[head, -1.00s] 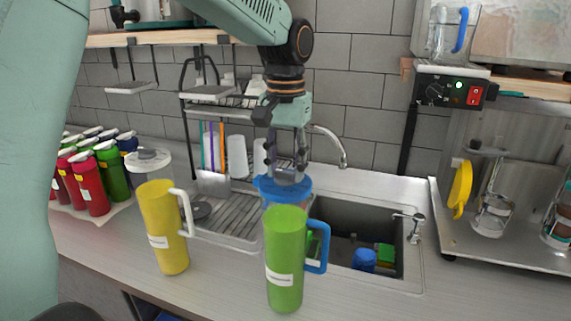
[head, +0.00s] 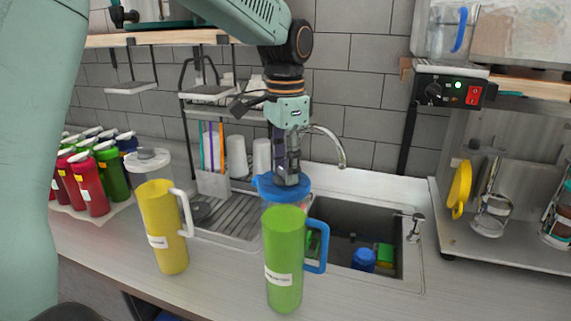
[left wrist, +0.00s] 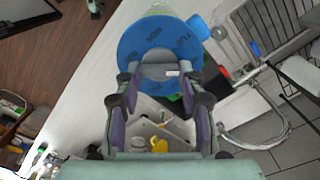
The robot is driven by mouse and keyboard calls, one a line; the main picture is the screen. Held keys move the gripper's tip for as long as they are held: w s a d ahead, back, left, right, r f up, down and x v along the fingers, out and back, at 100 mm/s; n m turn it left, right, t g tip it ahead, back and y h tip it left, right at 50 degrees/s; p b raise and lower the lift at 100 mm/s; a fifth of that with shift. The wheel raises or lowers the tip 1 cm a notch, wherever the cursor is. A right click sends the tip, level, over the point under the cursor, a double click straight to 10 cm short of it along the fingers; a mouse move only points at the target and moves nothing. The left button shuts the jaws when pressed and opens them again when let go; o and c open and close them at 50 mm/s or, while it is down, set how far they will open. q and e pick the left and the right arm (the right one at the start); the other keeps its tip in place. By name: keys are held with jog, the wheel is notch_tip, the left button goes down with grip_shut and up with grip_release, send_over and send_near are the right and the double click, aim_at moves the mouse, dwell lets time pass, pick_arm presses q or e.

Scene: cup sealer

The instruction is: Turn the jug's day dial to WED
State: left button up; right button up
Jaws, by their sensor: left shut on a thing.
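A green jug (head: 284,255) with a blue handle (head: 319,247) stands upright on the counter. Its blue lid (head: 268,190) carries the day dial, a blue disc (left wrist: 137,40) with dark lettering in the left wrist view. Some letters seem to read MON and TUE; I cannot make out WED or any pointer's setting. My left gripper (head: 289,183) points straight down onto the lid. In the left wrist view its fingers (left wrist: 160,76) are shut on the grey knob in the middle of the dial. My right gripper is not in view.
A yellow jug (head: 163,230) with a white handle stands to the left. A sink (head: 345,215) with a tap (head: 335,145) lies behind the green jug. Several coloured bottles (head: 90,183) stand at far left. The counter's front right is clear.

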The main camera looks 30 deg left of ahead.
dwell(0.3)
pick_arm(q)
jog(key=o, duration=1.2)
notch_tip(320, 180, up, 12)
jog(key=shift+s+f, duration=0.1)
dwell(0.6)
